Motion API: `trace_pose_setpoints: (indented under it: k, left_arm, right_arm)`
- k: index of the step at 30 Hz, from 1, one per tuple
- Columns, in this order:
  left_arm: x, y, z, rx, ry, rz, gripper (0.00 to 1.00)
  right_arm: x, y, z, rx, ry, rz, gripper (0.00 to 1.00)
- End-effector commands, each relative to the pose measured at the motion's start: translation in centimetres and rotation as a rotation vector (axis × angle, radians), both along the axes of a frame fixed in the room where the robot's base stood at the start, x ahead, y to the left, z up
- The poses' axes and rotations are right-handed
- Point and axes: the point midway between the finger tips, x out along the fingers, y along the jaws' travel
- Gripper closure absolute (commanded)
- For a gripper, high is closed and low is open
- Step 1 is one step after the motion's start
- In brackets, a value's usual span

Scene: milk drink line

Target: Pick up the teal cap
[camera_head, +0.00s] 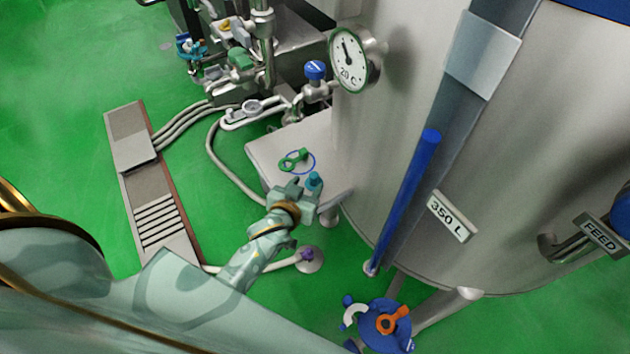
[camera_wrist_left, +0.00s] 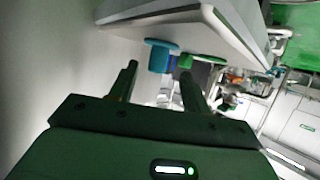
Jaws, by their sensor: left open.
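The teal cap (camera_head: 314,181) is on the small pale table (camera_head: 270,148) beside the tank, near its front edge. In the left wrist view the teal cap (camera_wrist_left: 160,56) shows just beyond and between my fingertips, with a flat disc-like part on top. My left gripper (camera_head: 302,188) is right beside the cap at its left and front. Its two fingers are apart and empty in the left wrist view (camera_wrist_left: 158,74). I cannot tell whether a finger touches the cap. My right gripper is not in view.
A green clamp (camera_head: 293,159) and a blue ring (camera_head: 312,162) lie on the table behind the cap. The tank (camera_head: 400,100) rises close on the right. A blue pail-like item (camera_head: 372,318) with an orange part is at front.

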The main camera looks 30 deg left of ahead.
Motion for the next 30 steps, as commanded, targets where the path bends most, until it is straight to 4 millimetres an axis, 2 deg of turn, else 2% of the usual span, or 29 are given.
trace_pose_setpoints:
  k: [10,13,19,20,24,25,30]
  left_arm:
    - [4.2,0.1,-2.4,0.001,0.001,0.0,0.52]
    - [4.8,0.2,-2.5,0.001,0.001,0.0,0.52]
    - [4.8,0.2,-2.4,0.0,0.001,-0.001,0.52]
    - [4.8,0.2,-2.4,0.0,0.001,-0.001,0.58]
    - [4.8,0.2,-2.5,0.0,0.002,-0.001,0.96]
    - [4.8,0.2,-2.5,0.001,0.002,0.0,1.0]
    - [4.7,0.1,-2.6,0.001,0.004,0.0,1.0]
  right_arm:
    - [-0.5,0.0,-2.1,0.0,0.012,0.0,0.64]
    - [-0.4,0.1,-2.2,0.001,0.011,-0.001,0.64]
    - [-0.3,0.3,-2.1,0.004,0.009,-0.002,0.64]
    - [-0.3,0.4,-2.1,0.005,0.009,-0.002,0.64]
    - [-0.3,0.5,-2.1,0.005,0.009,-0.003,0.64]
    - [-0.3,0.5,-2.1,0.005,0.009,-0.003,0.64]
    - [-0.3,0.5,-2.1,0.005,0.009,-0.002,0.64]
